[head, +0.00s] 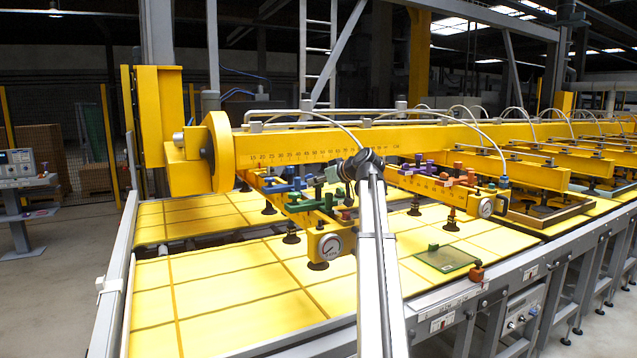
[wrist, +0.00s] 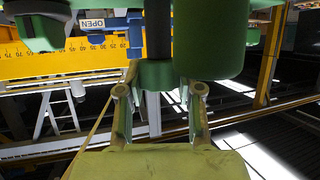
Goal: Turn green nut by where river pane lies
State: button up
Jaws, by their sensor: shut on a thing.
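My gripper (wrist: 158,90) is shut on a green nut (wrist: 158,74) below a dark stem in the wrist view, one finger on each side. A larger green body (wrist: 211,40) hangs beside it. In the head view my arm rises at the centre to the cross arm with blue and green fittings (head: 310,203); my fingertips are hard to make out there. A dark greenish pane (head: 447,259) lies flat on the yellow table to the right, with a small green block (head: 433,247) at its far edge and a red block (head: 477,274) at its near corner.
A long yellow beam (head: 290,150) with a number scale spans above the yellow table (head: 220,290). A second cross arm with purple and orange fittings (head: 440,180) is to the right. Round gauges (head: 330,246) are on the cross arm ends.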

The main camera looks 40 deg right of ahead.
jog(key=shift+a+m+h, duration=0.1)
jog(key=shift+m+h, duration=0.2)
